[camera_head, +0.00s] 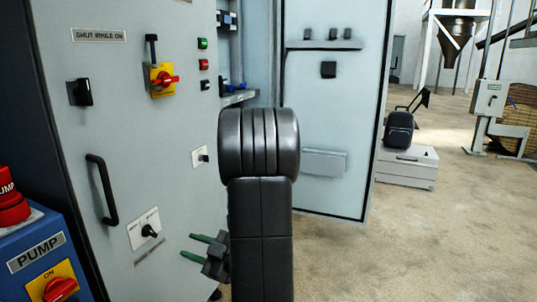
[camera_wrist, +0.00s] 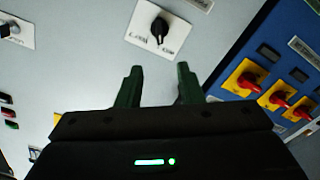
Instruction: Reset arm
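My gripper (camera_head: 200,247) shows in the head view left of my dark arm, its two green fingers apart and pointing at the grey cabinet panel. In the wrist view my gripper (camera_wrist: 158,86) is open, with nothing between the fingers. A black rotary knob on a white plate (camera_head: 148,230) is on the panel, a little left of and above the fingertips. The knob also shows in the wrist view (camera_wrist: 158,30), just beyond the fingers. I cannot tell the exact gap; no contact is visible. My arm hides part of the cabinet behind it.
The grey cabinet carries a black handle (camera_head: 103,189) and a red-yellow switch (camera_head: 163,79). Its door (camera_head: 330,120) stands open behind my arm. A blue pump box (camera_head: 45,262) is at lower left. Open floor (camera_head: 420,240) lies to the right, with a backpack (camera_head: 399,130) on a grey box.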

